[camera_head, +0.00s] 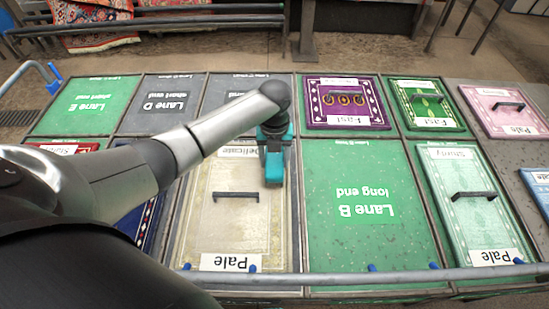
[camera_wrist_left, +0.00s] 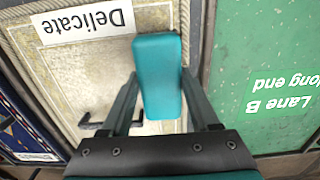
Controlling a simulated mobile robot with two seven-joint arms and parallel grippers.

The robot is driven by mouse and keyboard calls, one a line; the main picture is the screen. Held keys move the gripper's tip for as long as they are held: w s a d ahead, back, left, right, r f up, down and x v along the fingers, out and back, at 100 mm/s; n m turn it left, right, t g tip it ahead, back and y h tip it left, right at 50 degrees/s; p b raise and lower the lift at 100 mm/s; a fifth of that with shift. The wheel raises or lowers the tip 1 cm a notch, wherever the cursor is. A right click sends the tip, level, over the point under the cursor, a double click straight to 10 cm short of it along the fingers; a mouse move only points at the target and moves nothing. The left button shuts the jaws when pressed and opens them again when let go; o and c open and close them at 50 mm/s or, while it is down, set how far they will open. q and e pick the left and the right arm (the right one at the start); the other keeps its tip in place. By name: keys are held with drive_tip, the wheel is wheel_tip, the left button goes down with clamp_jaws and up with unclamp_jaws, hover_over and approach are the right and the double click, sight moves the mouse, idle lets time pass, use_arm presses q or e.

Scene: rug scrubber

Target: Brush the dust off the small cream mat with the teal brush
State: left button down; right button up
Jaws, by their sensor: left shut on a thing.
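The cream mat (camera_head: 230,225) lies in a framed lane, with a "Delicate" label at its far end, a "Pale" label at its near end and a dark handle in its middle. It also shows in the wrist view (camera_wrist_left: 90,75). My left gripper (camera_head: 271,140) is over the mat's far right part, shut on the teal brush (camera_head: 274,168). In the wrist view the teal brush (camera_wrist_left: 160,70) sits between the two fingers, over the mat's right side. Its underside is hidden, so I cannot tell whether it touches the mat. The mat surface looks mottled; dust is hard to tell apart.
The green Lane B bay (camera_head: 350,165) to the right holds no mat. A purple mat (camera_head: 343,85) and green mats (camera_head: 475,215) lie beyond it. A dark blue mat (camera_head: 150,230) lies left, partly behind my arm. A grey rail (camera_head: 400,277) runs along the near edge.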

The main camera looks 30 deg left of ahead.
idle(0.4)
use_arm(q)
drive_tip(key=shift+f, duration=0.3)
drive_tip(key=shift+f+b, duration=0.35)
